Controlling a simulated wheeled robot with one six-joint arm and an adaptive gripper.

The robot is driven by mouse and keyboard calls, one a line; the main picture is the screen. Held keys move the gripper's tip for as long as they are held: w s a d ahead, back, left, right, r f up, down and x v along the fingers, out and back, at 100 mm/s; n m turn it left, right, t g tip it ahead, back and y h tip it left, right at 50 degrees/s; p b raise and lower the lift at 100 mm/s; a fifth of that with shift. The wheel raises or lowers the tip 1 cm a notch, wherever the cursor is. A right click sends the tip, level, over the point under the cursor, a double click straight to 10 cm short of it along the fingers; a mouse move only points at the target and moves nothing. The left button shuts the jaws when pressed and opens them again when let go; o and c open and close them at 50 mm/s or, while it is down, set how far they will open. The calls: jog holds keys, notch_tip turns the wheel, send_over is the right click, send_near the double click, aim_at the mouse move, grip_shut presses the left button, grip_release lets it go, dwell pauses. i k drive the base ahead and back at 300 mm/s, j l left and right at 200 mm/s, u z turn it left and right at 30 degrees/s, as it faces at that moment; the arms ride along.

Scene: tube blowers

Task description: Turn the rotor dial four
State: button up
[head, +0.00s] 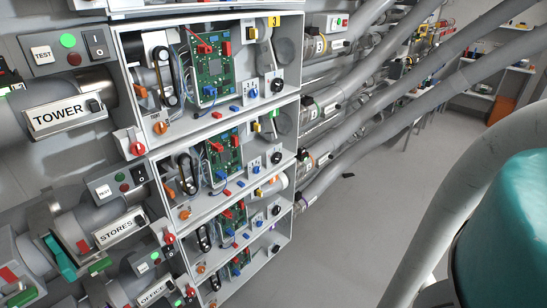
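An open white cabinet with stacked compartments stands left of centre in the head view. Its top compartment has a black round dial (277,85) on a white plate at the right side. The compartments below have similar dark dials (276,157) at their right sides, and the lower ones are small. Orange knobs (160,127) sit low on the left of the compartments. A yellow label reading 3 (275,20) is on the top compartment's upper edge. I cannot tell which dial is the rotor dial four. My gripper is not in view.
Pipes with plates reading TOWER (57,117), STORES (119,228) and OFFICE lie left of the cabinet. Red knobs (137,148) stick out beside it. Green circuit boards (208,70) sit inside. Large grey tubes (400,110) slant across the right. The grey floor (345,225) there looks mostly clear.

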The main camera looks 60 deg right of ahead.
aim_at(277, 156)
jog(key=k+l+z, duration=0.15)
jog(key=k+z, duration=0.25)
jog(key=k, duration=0.25)
jog(key=i+l+z, duration=0.1)
jog(key=z, duration=0.3)
jog(key=i+z, duration=0.25)
jog(key=z, duration=0.2)
jog(key=i+z, duration=0.2)
jog(key=z, duration=0.2)
jog(key=i, duration=0.3)
